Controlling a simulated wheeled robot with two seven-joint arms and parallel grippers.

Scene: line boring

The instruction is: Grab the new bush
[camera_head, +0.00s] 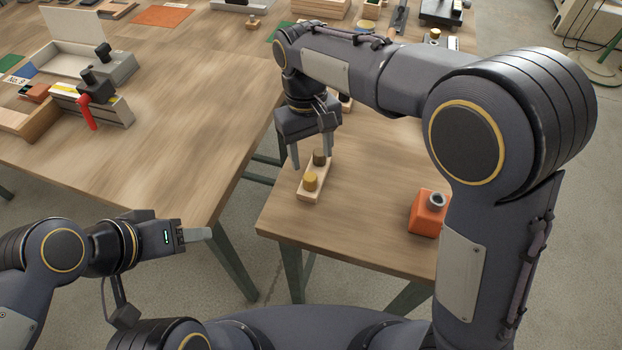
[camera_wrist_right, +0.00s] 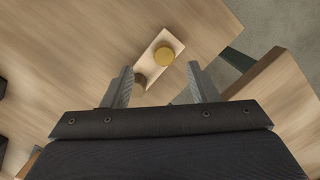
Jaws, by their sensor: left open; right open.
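A small pale wooden block (camera_head: 310,190) lies on the right-hand table with two round bushes on it. The nearer bush (camera_head: 310,182) is bright gold; the farther bush (camera_head: 319,158) is darker brown. No label shows which is new. My right gripper (camera_head: 311,158) points down, open and empty, over the far end of the block. In the right wrist view, the gold bush (camera_wrist_right: 164,54) is ahead of the open fingers (camera_wrist_right: 160,88), and the brown bush (camera_wrist_right: 139,84) is near the left finger. My left gripper (camera_head: 197,235) is open and empty, off the tables at lower left.
An orange block with a grey metal ring (camera_head: 430,212) stands to the right on the same table (camera_head: 330,225). A gap separates it from the left table (camera_head: 170,150), which holds a grey fixture with a red handle (camera_head: 92,100). Table around the wooden block is mostly clear.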

